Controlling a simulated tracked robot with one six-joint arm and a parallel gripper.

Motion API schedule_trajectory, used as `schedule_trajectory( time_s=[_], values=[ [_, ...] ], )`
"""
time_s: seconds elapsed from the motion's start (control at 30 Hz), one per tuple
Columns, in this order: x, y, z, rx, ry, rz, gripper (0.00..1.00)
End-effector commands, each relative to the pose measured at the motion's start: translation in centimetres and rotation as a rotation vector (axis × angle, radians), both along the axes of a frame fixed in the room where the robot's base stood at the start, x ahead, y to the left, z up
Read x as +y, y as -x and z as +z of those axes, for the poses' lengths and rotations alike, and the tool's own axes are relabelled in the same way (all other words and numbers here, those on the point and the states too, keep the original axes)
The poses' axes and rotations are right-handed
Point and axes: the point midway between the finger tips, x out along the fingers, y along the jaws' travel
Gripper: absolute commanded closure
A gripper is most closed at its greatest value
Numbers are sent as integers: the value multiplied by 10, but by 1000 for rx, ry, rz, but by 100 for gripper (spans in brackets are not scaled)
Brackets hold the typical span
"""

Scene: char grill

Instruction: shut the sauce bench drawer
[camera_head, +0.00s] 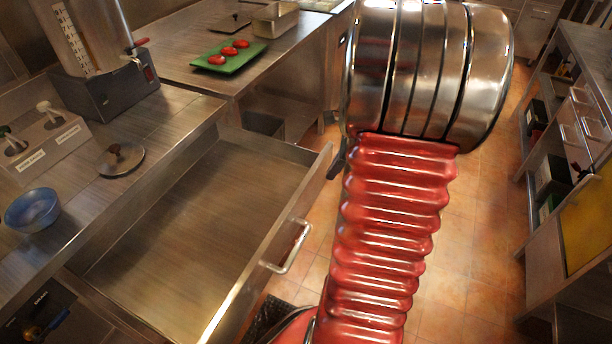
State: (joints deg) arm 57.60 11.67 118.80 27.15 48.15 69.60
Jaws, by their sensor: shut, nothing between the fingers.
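The sauce bench drawer (190,225) is pulled far out from under the steel bench at left. It is wide, shallow and looks empty. Its front panel (262,262) faces right and carries a bar handle (289,247) near the middle. My red ribbed arm and its steel joint stand to the right of the drawer. My gripper is mostly hidden behind them. A dark tip (338,162), seemingly its shut fingers, shows by the far end of the front panel. I cannot tell whether it touches the panel.
On the sauce bench (75,215) are a blue bowl (33,210), a round lid (121,159) and sauce pumps (48,112). A green tray (229,57) with red pieces sits on the bench behind. Tiled floor (468,235) is clear before the shelving (570,130) at right.

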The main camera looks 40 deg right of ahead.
Motion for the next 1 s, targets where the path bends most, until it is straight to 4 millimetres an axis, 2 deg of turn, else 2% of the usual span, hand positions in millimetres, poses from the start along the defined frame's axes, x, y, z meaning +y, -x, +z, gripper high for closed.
schedule_trajectory(
  time_s=[0.03, 0.1, 0.27, 0.7, 0.87, 1.0],
  values=[
    [-14, 8, -10, 5, -32, -75, 100],
    [-27, 15, -18, 7, -63, -154, 100],
    [-40, 23, -27, 9, -98, -244, 100],
    [-39, 22, -30, 10, -100, -246, 100],
    [-37, 17, -43, 11, -100, -245, 100],
    [-35, 10, -61, 11, -102, -244, 100]
  ],
)
